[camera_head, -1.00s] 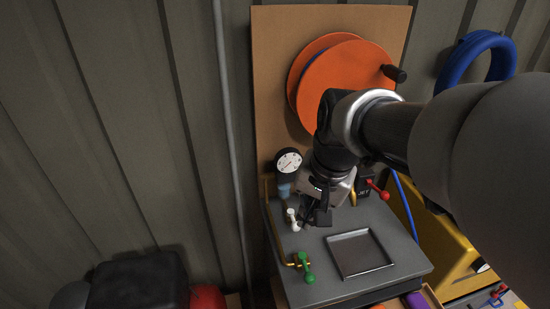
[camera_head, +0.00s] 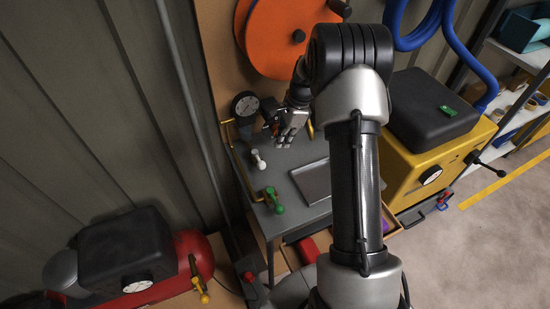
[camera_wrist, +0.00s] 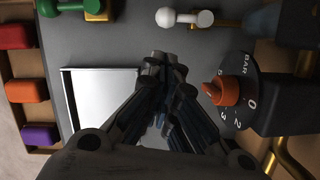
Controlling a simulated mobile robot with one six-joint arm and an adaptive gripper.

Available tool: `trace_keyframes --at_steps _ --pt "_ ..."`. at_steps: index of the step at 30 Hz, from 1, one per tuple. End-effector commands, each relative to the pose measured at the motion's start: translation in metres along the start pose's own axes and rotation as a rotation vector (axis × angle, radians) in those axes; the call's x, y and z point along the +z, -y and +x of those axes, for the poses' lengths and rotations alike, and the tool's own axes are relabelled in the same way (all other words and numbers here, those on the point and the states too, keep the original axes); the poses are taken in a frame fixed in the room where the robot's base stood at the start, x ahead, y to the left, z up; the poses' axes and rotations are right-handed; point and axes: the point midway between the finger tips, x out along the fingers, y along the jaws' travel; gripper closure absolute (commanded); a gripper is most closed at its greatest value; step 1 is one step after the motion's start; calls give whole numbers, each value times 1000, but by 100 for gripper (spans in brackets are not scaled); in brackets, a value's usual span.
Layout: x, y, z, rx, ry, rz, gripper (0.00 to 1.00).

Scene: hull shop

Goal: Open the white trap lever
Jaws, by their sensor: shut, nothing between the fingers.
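The white lever (camera_head: 258,159) stands on the grey bench top, below the round gauge in the head view. In the wrist view the white lever (camera_wrist: 184,18) lies at the top, its round knob to the left and its brass fitting to the right. My gripper (camera_wrist: 166,62) is shut and empty, below the white lever in that picture and apart from it. In the head view my gripper (camera_head: 289,132) is up and right of the lever, partly hidden by my arm.
An orange knob on a black BAR dial (camera_wrist: 236,98) is close right of my fingers. A green lever (camera_head: 273,200) stands nearer. A shallow metal tray (camera_head: 312,182) is on the bench. A gauge (camera_head: 245,104) stands behind; a yellow machine (camera_head: 440,160) is at right.

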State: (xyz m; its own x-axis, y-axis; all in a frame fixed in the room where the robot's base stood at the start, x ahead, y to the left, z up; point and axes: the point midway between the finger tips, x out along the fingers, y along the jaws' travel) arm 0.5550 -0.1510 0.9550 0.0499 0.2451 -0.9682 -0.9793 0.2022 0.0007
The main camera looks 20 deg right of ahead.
Motion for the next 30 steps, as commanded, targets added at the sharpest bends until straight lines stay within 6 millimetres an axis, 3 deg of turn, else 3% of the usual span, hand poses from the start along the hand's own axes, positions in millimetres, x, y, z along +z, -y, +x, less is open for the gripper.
trace_keyframes --at_steps 8,21,30 --pt "0 0 4 1 0 -2 100" --pt "0 -1 78 3 0 -4 100" --pt "0 0 100 0 0 -3 100"
